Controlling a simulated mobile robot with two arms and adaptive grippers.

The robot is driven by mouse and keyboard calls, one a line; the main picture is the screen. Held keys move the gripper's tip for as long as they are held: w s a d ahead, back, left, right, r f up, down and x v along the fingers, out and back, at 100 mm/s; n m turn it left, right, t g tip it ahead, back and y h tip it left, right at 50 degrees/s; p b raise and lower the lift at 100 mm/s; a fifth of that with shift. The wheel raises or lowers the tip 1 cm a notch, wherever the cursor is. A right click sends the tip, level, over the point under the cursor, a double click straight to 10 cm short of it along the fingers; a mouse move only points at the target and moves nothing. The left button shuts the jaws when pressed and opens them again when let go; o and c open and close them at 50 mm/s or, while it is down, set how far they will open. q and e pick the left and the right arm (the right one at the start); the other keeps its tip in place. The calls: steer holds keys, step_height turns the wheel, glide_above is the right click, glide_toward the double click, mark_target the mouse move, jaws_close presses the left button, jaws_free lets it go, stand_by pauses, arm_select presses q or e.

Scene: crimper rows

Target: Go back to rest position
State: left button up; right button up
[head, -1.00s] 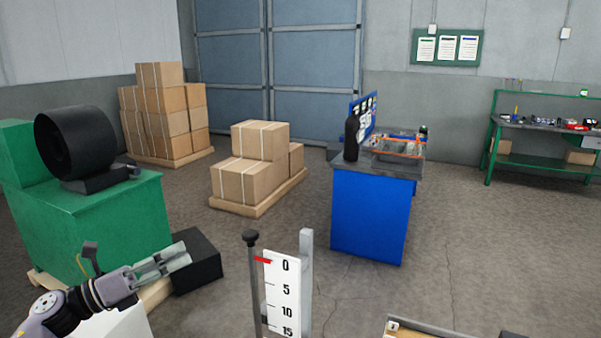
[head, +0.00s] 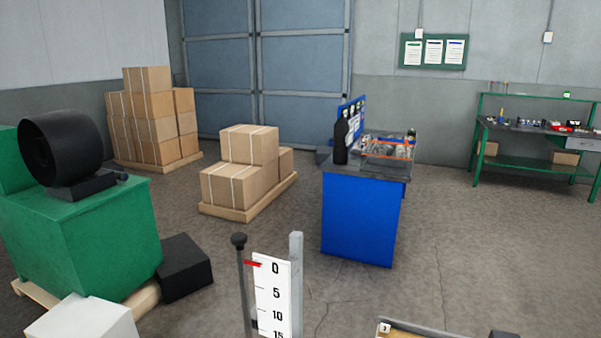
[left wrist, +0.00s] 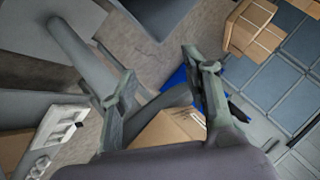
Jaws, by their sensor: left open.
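My left gripper (left wrist: 158,72) shows in the left wrist view, its two grey fingers spread apart. I see nothing held between the fingers. Beyond them are floor, brown boxes and a patch of blue. The left gripper and arm are out of the head view. My right gripper is in neither view.
The head view shows a green machine (head: 90,235) at left, a black box (head: 182,268), stacked cartons (head: 155,115), cartons on a pallet (head: 240,185), a blue workbench (head: 360,220), a numbered scale (head: 272,295) in front and a green table (head: 530,130). Floor lies open at right.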

arm_select(q)
steer(key=s+d+f+n+g, duration=0.2)
steer(key=s+f, duration=0.3)
steer(key=s, duration=0.6)
steer(key=s+d+f+n+g, duration=0.3)
steer(key=s+d+f+g, duration=0.1)
steer(key=s, duration=0.8)
steer(key=s+d+f+n+g, duration=0.2)
steer(key=s+f, duration=0.5)
steer(key=s, duration=0.5)
steer(key=shift+d+g, duration=0.6)
steer(key=shift+d, duration=0.65)
